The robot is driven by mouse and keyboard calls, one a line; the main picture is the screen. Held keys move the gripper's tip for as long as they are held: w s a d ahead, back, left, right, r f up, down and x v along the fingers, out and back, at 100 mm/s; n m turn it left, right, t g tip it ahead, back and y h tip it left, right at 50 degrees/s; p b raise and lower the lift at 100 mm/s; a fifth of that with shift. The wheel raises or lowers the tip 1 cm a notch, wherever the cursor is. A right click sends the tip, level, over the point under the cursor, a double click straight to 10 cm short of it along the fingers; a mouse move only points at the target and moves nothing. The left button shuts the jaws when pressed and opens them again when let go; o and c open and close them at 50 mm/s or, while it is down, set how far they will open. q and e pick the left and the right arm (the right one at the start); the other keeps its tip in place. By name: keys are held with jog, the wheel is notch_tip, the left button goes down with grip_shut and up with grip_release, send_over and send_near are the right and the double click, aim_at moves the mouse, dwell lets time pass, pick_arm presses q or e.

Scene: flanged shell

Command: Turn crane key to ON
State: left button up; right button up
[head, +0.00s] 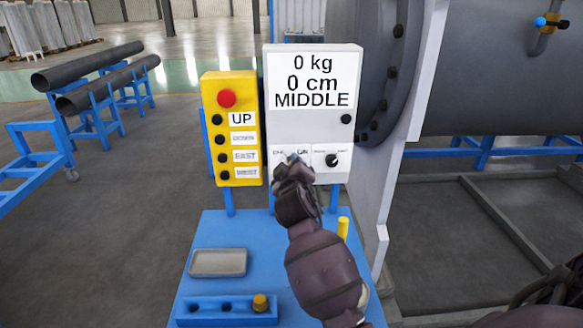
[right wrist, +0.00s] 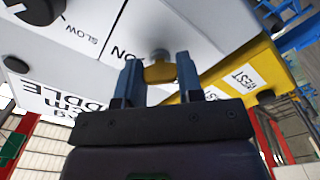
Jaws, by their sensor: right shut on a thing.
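The white crane control box (head: 313,125) stands upright on a blue table and reads "0 kg, 0 cm, MIDDLE". Its key switch, with an ON label (head: 304,151), sits at the lower left of the panel. My right gripper (head: 293,163) is in front of the switch and hides most of it. In the right wrist view its two fingers are shut on a brass-coloured key (right wrist: 160,72), at the round silver lock (right wrist: 159,55). The ON label (right wrist: 122,54) is left of the lock there. I cannot tell which way the key is turned. My left gripper is not in view.
A yellow button box (head: 231,128) with a red button stands directly left of the control box. A speed knob (head: 331,160) is right of the switch. The table holds a grey tray (head: 218,262) and a blue block with holes (head: 226,309). A large flanged shell (head: 490,90) stands at right.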

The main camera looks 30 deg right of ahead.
jog(key=shift+m, duration=0.3)
jog(key=o, duration=0.9)
jog(key=shift+o, duration=0.2)
jog(key=v, duration=1.1)
jog(key=shift+b, duration=0.35)
jog(key=shift+d, duration=0.1)
